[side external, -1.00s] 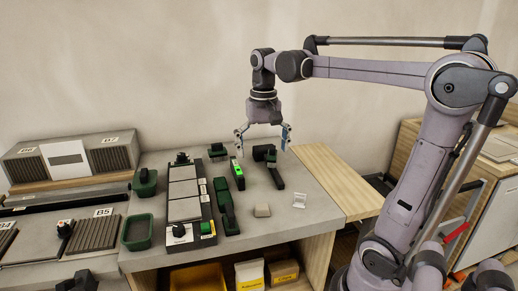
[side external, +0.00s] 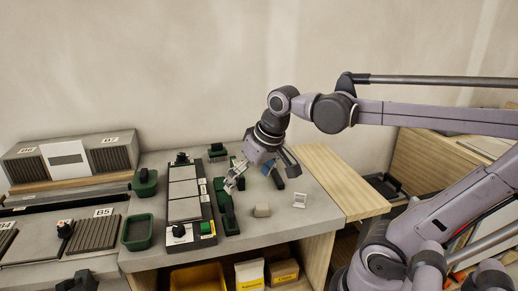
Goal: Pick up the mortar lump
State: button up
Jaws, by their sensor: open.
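The mortar lump (side external: 262,210) is a small beige-grey block resting on the grey worktop (side external: 290,216), towards its front edge. My gripper (side external: 258,178) is open, with its fingers spread, above the worktop and behind the lump in the picture. It is tilted, and I see nothing between its fingers. The gripper and the lump look apart.
A black tray with grey tiles (side external: 184,207) lies left of the lump, with dark green pieces (side external: 229,219) beside it. A green bin (side external: 138,232) stands further left. A small white item (side external: 299,200) lies to the right. The worktop around the lump is mostly clear.

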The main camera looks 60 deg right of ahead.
jog(key=s+a+f+n+t, duration=0.2)
jog(key=a+f+n, duration=0.1)
jog(key=a+f, duration=0.1)
jog(key=shift+a+f+t+y, duration=0.2)
jog(key=shift+f+t+y, duration=0.1)
jog(key=shift+f, duration=0.35)
jog(key=shift+w, duration=0.1)
jog(key=c, duration=0.7)
jog(key=shift+o, duration=0.2)
jog(key=shift+d, duration=0.1)
jog(key=m+g+h, duration=0.4)
jog(key=m+g, duration=0.1)
jog(key=m, duration=0.6)
send_near(262, 207)
jog(key=shift+s+x, duration=0.15)
jog(key=shift+x, duration=0.75)
jog(key=shift+s+x, duration=0.2)
jog(key=shift+x, duration=0.7)
jog(key=shift+w+x, duration=0.15)
jog(key=shift+x, duration=0.75)
jog(key=shift+w+x, duration=0.15)
jog(key=shift+x, duration=1.6)
